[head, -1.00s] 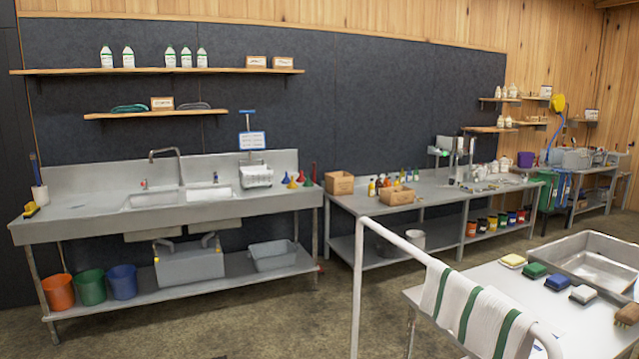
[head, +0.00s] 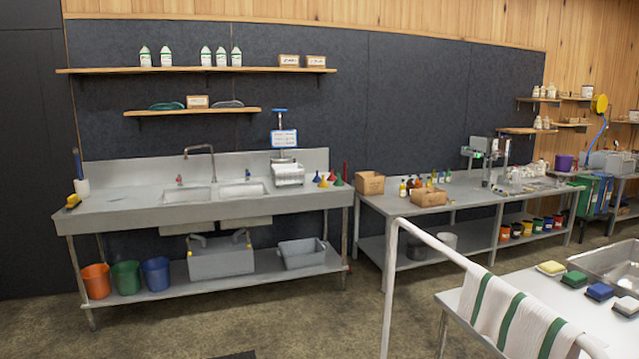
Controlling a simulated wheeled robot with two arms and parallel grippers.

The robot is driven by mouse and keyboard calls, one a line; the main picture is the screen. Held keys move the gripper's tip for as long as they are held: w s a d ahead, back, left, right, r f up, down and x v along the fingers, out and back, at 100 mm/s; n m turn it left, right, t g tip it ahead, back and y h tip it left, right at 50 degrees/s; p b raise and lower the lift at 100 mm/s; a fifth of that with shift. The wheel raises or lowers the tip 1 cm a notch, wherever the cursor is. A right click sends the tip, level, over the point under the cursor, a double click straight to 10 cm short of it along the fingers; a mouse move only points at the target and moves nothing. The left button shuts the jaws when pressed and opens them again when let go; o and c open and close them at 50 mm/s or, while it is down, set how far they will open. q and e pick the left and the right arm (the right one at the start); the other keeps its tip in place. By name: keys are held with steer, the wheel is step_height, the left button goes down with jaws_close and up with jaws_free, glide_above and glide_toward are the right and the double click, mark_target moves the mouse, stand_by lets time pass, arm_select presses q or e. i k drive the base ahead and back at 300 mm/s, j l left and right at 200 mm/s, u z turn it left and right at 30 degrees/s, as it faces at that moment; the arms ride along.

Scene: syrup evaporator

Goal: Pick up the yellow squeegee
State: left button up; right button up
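A small yellow object (head: 73,201) lies at the left end of the steel sink counter (head: 110,209), near its front edge. It is too small to tell whether it is the yellow squeegee. A white holder (head: 82,187) with a dark blue handle stands right behind it. No other thing that I can see looks clearly like a yellow squeegee. Neither of my grippers is in view.
Orange (head: 96,281), green (head: 126,276) and blue (head: 156,274) buckets stand on the sink's lower shelf. A white rail (head: 388,290) with a striped towel (head: 530,320) and a table with sponges (head: 551,267) stand front right. The floor before the sink is mostly clear.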

mark_target(73, 202)
steer(key=u, duration=1.35)
